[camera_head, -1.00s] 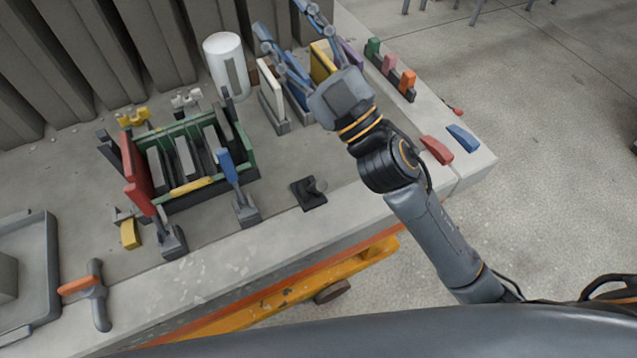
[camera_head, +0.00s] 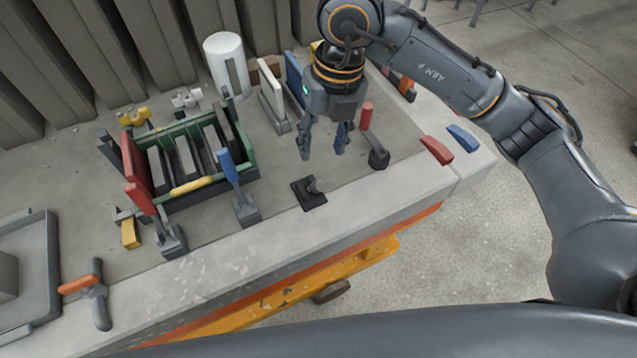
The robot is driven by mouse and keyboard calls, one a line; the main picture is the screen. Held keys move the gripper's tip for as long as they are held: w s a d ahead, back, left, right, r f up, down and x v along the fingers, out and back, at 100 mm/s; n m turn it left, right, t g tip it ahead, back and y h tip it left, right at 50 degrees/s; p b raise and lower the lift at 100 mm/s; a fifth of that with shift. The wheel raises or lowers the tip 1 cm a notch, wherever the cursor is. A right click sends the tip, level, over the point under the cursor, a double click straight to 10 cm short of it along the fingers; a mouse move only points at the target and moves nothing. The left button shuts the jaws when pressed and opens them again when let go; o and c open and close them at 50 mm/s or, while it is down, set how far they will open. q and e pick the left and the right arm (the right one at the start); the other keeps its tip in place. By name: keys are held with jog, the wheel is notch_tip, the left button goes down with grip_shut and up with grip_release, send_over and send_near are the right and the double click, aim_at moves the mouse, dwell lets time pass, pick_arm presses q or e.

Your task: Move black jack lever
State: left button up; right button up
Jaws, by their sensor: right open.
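A small black lever piece (camera_head: 310,194) on a flat dark base sits near the front edge of the concrete bench (camera_head: 290,232). It looks like the black jack lever, but I cannot be sure. My right gripper (camera_head: 322,152) is open and points down. It is above and behind the black piece in the picture, apart from it, with nothing between its fingers. A red-handled lever on a dark base (camera_head: 378,157) stands just right of the gripper. My left gripper is out of view.
A green-framed mould (camera_head: 250,150) with grey panels stands left of centre, with a blue-handled clamp (camera_head: 229,167) and a red-handled clamp (camera_head: 141,199) in front. A white cylinder (camera_head: 224,60) stands behind. Red (camera_head: 437,150) and blue (camera_head: 463,138) blocks lie at the right edge.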

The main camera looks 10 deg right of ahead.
aim_at(318, 186)
jog(key=f+p, duration=0.1)
jog(key=f, duration=0.8)
jog(key=f+p, duration=0.1)
jog(key=f, duration=0.3)
jog(key=shift+a+f+p, duration=0.3)
jog(key=shift+a+f, duration=0.05)
jog(key=shift+a, duration=0.05)
jog(key=shift+c, duration=0.2)
grip_shut()
